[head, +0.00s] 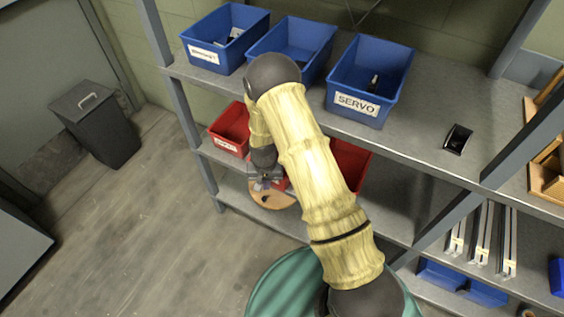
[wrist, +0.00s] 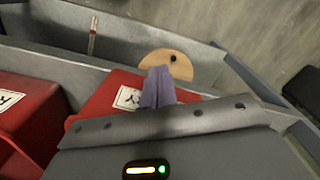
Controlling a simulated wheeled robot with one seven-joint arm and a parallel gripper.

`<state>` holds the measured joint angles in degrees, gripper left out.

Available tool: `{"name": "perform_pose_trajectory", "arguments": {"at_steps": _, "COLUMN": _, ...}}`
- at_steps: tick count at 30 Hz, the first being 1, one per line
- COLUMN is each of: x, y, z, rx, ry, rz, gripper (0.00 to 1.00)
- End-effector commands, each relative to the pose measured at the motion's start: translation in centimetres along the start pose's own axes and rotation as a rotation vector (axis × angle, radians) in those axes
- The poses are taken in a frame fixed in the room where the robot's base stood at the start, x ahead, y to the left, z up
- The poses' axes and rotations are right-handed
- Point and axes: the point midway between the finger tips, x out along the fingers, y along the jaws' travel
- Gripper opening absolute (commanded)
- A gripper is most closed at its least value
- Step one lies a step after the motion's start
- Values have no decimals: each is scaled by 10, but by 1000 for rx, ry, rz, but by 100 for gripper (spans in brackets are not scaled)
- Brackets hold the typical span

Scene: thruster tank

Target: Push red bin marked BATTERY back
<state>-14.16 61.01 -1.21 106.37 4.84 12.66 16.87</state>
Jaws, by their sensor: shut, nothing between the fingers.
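Red bins stand on the middle shelf. In the head view one red bin (head: 231,128) with a white label is at the left, and another (head: 352,165) shows right of my arm. A red part (head: 283,184) shows beside my gripper (head: 262,184). In the wrist view a red bin (wrist: 105,88) with a partly hidden label is beside my shut, empty purple fingers (wrist: 158,88). I cannot tell whether they touch it. A second red bin (wrist: 25,118) at the left has a cut-off label seeming to end in "RY". I cannot read BATTERY in full anywhere.
Blue bins, one marked SERVO (head: 368,82), stand on the shelf above. A round wooden piece (head: 272,198) lies below my gripper and shows in the wrist view (wrist: 166,64). A grey upright (head: 190,115) bounds the shelf at left.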

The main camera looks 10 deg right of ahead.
Motion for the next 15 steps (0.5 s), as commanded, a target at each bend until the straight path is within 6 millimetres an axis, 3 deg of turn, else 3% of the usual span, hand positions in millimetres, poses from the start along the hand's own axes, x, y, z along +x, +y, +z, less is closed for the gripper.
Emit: {"name": "perform_pose_trajectory", "arguments": {"at_steps": 15, "x": 0, "y": 7, "z": -12, "rx": 1, "ry": 3, "rz": 0, "gripper": 0}}
